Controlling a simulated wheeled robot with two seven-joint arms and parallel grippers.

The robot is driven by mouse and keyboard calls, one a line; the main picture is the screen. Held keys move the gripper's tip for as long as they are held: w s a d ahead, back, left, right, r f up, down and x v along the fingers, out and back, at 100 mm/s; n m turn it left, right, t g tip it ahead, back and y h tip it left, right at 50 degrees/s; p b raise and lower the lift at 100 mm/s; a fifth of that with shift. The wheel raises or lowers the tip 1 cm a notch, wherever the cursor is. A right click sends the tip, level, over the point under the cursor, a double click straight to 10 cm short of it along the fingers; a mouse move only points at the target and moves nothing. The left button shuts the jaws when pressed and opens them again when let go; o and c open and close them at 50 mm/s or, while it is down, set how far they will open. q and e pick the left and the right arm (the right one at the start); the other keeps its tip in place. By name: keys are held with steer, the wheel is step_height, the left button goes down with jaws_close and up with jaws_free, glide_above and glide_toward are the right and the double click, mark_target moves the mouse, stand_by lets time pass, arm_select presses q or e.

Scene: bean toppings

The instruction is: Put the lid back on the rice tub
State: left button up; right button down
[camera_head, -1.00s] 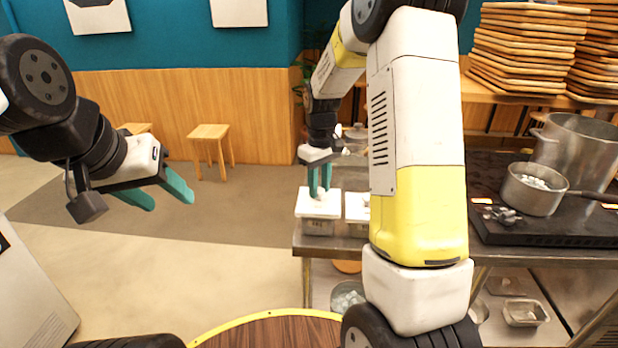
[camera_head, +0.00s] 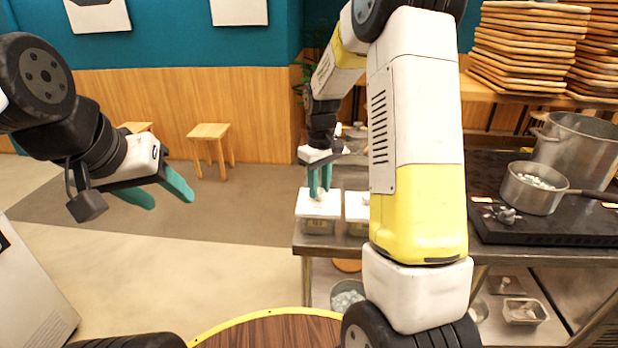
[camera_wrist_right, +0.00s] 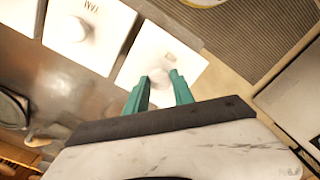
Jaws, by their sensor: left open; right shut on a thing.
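A white square lid (camera_head: 305,207) sits on a clear tub (camera_head: 318,227) at the left end of the steel counter. I take this as the rice tub; its label is too small to read. My right gripper (camera_head: 319,192) points down and is shut on the lid's round knob. The lid (camera_wrist_right: 150,45) also shows in the right wrist view, with its knob between the teal fingers. It looks level on the tub; I cannot tell whether it is fully seated. My left gripper (camera_head: 171,202) is open and empty, well to the left over the floor.
A second white-lidded tub (camera_head: 357,207) stands close on the right, partly hidden by my right arm. A small pot (camera_head: 533,195) and a large pot (camera_head: 575,150) stand on the black stove at right. Stacked wooden trays (camera_head: 525,45) are behind. Open floor lies left of the counter.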

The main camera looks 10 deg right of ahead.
steer(key=shift+c, duration=1.8)
jaws_free()
steer(key=shift+r, duration=0.1)
steer(key=shift+r, duration=3.45)
jaws_close()
